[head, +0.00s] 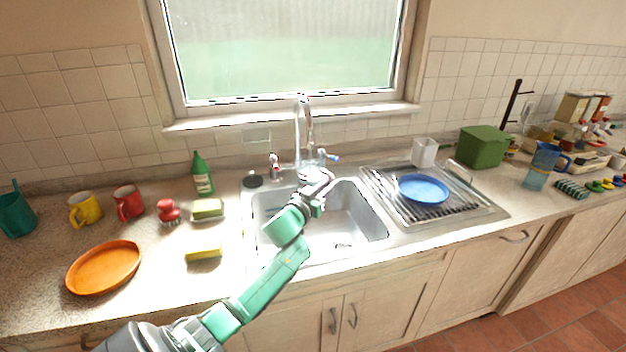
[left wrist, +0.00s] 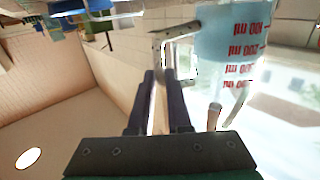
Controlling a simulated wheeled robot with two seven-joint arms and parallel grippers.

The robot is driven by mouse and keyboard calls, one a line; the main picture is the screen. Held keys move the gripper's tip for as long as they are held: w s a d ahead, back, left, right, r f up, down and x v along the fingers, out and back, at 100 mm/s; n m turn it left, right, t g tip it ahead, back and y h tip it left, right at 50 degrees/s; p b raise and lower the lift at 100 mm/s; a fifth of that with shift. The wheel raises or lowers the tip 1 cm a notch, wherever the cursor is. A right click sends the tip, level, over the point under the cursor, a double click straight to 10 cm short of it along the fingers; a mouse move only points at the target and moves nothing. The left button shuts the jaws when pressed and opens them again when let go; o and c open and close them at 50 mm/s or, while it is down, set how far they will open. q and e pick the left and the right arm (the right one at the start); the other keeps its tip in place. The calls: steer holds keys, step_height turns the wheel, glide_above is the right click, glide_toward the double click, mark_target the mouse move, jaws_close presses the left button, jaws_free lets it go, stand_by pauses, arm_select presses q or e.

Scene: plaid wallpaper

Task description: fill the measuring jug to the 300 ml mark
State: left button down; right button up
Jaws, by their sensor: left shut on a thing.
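The clear measuring jug (left wrist: 228,45) shows in the left wrist view, upside down in the picture, with red ml marks. A light-blue tint covers its part around the 100 and 200 marks and ends near the 300 mark; I cannot read the level exactly. My left gripper (left wrist: 165,85) is shut on the jug's pale handle (left wrist: 172,33). In the head view my left gripper (head: 316,202) is over the sink (head: 350,215), in front of the tap (head: 298,135), holding the jug (head: 313,175) below the spout. I cannot tell whether water runs. My right gripper is out of view.
A drying rack (head: 470,208) with a blue plate (head: 424,188) is right of the sink. A blue pitcher (head: 541,167) and green box (head: 482,146) stand farther right. Left are sponges (head: 204,250), a green bottle (head: 202,175), mugs (head: 128,203) and an orange plate (head: 104,268).

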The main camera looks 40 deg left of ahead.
arm_select(q)
steer(key=shift+d+r, duration=0.1)
steer(key=s+d+p, duration=0.2)
steer(key=s+d, duration=0.1)
steer(key=d, duration=0.4)
steer(key=shift+d, duration=0.4)
steer(key=shift+a, duration=0.1)
steer(key=shift+w+a, duration=0.4)
steer(key=shift+w, duration=0.05)
steer(key=shift+r, duration=0.1)
steer(key=w+a, duration=0.2)
steer(key=a, duration=0.5)
stand_by(0.4)
